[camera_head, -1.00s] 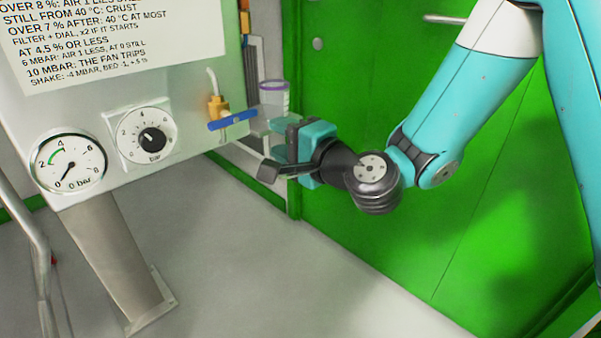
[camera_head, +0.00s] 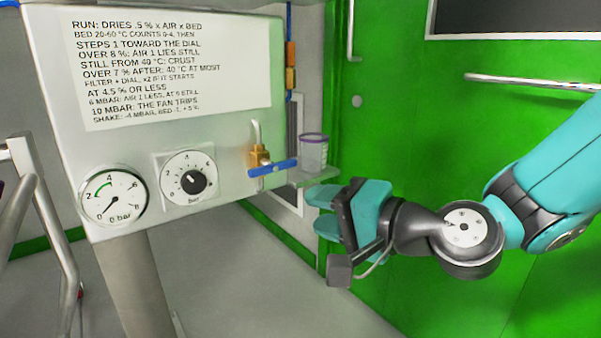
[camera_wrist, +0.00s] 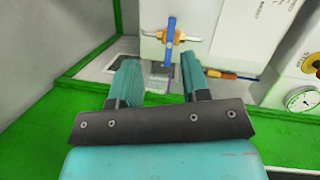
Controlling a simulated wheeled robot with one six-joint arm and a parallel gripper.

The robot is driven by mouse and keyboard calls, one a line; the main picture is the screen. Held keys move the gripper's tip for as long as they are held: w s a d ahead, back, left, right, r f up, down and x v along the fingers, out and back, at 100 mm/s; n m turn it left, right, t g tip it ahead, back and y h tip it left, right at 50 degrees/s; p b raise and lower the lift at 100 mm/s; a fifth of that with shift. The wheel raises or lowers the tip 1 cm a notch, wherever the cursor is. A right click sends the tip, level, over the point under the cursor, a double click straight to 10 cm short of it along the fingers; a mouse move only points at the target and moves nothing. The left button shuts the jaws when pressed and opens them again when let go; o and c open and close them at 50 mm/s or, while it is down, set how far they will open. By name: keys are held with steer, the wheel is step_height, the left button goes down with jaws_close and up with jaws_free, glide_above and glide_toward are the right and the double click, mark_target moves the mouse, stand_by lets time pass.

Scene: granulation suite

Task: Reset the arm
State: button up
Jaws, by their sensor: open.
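My gripper (camera_head: 322,212) is at the right of the panel in the head view, pointing left, with its two teal fingers apart. In the wrist view the fingers of my gripper (camera_wrist: 156,80) are spread with nothing between them. A brass valve with a blue handle (camera_head: 272,168) is on the panel's right side, apart from the fingers. It also shows ahead of the fingers in the wrist view, the blue handle (camera_wrist: 170,42) upright there. A clear cup with a purple rim (camera_head: 313,152) stands on a small shelf behind the fingers.
A green door (camera_head: 430,130) with a bar handle (camera_head: 530,82) stands behind my arm. Metal tubing (camera_head: 60,240) is at the left.

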steer(key=s+d+n+g+h+p, duration=0.2)
steer(key=s+d+n+g+h, duration=0.15)
steer(key=s, duration=0.25)
steer(key=s+d+r+n+g+h+p, duration=0.1)
steer(key=s+d+n+g+h+p, duration=0.1)
steer(key=s+d+n+g, duration=0.25)
steer(key=s+d+n+g+h+p, duration=0.1)
steer(key=s+n+g+h, duration=0.2)
steer(key=s+n, duration=0.3)
step_height(320, 180, up, 36)
steer(key=s+m+p, duration=0.1)
steer(key=p, duration=3.5)
steer(key=shift+y, duration=0.35)
